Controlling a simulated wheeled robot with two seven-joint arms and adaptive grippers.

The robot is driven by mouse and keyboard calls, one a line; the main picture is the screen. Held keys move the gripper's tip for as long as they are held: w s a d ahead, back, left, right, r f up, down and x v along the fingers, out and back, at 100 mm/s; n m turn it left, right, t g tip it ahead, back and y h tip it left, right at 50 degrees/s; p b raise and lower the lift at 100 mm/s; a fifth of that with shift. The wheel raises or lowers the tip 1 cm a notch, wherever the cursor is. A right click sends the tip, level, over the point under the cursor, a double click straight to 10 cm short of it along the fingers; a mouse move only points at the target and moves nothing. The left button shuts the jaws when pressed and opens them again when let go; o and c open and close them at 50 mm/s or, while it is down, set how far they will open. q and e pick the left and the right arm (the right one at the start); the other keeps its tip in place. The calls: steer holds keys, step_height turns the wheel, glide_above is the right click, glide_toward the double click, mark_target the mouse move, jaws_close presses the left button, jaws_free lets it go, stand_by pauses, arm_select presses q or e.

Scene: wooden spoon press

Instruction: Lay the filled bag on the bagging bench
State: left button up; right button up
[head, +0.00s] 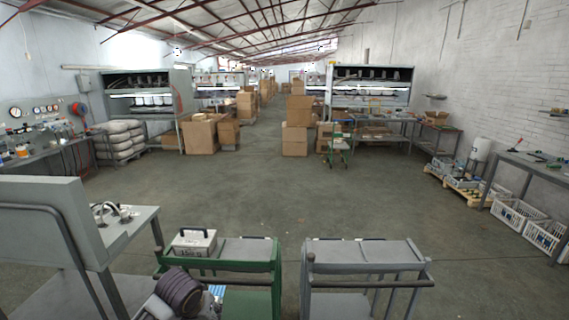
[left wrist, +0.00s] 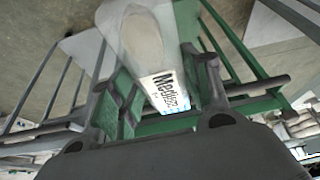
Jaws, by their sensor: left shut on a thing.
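The bag hangs between the two dark fingers, over green trolley framing, in the left wrist view. In the head view my left arm is at the bottom edge, over the green trolley (head: 252,268); its fingers and most of the bag are hidden there. My right gripper is not in view. I cannot tell which bench is the bagging bench; a grey bench (head: 130,228) with an upright panel stands at the near left.
A white box with a dark handle (head: 194,243) sits on the green trolley. A grey trolley (head: 365,254) stands to its right. Cardboard boxes (head: 200,134) and workstations stand farther back. White crates (head: 546,236) line the right side. The middle floor is clear.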

arm_select(q)
steer(key=shift+s+d+f, duration=0.1)
steer(key=shift+s+f, duration=1)
steer(key=shift+f, duration=0.25)
